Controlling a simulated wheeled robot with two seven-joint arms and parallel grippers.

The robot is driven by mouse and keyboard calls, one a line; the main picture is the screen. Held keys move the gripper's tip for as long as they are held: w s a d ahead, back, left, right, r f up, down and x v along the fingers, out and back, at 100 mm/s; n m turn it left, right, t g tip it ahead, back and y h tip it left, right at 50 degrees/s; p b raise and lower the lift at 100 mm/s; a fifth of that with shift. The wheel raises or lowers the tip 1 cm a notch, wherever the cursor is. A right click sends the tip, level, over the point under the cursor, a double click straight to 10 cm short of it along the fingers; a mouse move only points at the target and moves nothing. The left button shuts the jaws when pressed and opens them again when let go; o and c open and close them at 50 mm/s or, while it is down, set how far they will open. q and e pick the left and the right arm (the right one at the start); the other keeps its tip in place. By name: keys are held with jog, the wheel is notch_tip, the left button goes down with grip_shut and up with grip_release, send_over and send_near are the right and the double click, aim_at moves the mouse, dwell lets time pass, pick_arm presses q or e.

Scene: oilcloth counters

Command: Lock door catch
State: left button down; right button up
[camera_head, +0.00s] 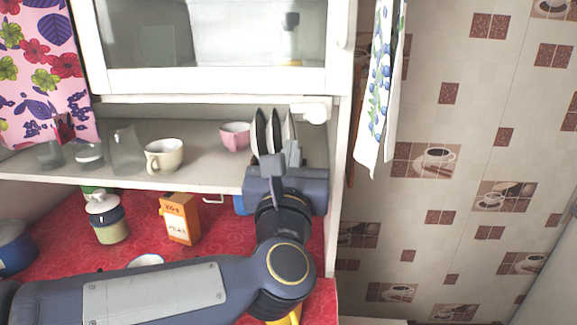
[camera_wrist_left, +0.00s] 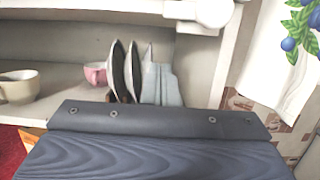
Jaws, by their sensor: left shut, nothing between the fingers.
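The white door catch (camera_head: 313,113), a block with a rounded knob, sits under the right end of the cabinet's glass-paned door (camera_head: 210,75). The catch also shows at the top of the left wrist view (camera_wrist_left: 208,12). My left gripper (camera_head: 292,153) is just below the catch, apart from it, in front of the open shelf. Its fingers are shut and empty; they also show in the left wrist view (camera_wrist_left: 160,84). I cannot tell whether the catch is locked. My right gripper is not in view.
Dark plates (camera_head: 259,133) stand on edge just left of the fingers. A pink cup (camera_head: 235,136), a cream cup (camera_head: 164,156) and glasses share the shelf (camera_head: 120,178). A patterned towel (camera_head: 381,85) hangs at the right. An orange box (camera_head: 179,219) stands on the red counter.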

aim_at(309, 111)
pick_arm(q)
notch_tip(309, 111, up, 4)
jog(key=shift+s+f+p, duration=0.1)
jog(key=shift+s+p, duration=0.05)
jog(key=shift+p, duration=0.6)
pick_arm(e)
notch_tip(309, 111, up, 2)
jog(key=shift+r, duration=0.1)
